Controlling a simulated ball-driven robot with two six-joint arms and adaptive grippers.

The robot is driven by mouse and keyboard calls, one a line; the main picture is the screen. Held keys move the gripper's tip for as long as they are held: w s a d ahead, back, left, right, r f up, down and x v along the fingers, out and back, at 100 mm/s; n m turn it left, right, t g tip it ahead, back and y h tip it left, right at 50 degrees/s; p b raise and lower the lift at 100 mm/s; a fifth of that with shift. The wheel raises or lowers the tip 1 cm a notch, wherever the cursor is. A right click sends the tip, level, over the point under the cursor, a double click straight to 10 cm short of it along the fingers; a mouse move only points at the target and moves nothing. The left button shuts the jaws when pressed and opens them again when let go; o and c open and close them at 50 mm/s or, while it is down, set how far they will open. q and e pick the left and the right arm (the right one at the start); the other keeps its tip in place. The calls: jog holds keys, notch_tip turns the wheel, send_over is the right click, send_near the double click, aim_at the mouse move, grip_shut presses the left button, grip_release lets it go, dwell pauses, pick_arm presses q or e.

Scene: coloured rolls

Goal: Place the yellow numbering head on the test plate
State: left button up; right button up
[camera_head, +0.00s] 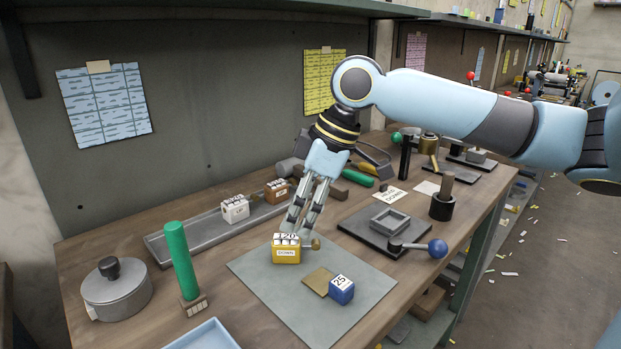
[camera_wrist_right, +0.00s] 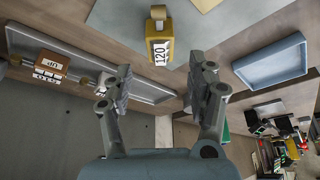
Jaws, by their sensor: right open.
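A flat brass-coloured plate (camera_head: 318,281) lies on the mat, beside a blue numbering head (camera_head: 341,290). I cannot tell which surface is the test plate. My left gripper is out of view.
A long grey tray (camera_head: 190,242) holds a white head (camera_head: 235,208) and a brown head (camera_head: 277,190). A green-handled stamp (camera_head: 180,255), a lidded pot (camera_head: 115,290) and a light-blue tray (camera_head: 206,336) stand left. A dark base (camera_head: 360,232) with a blue-knobbed lever stands right.

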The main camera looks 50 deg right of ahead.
jog(key=p+v, duration=0.2)
jog(key=v, duration=0.3)
jog(key=shift+s+r, duration=0.15)
jog(key=shift+r, duration=0.2)
dwell(0.3)
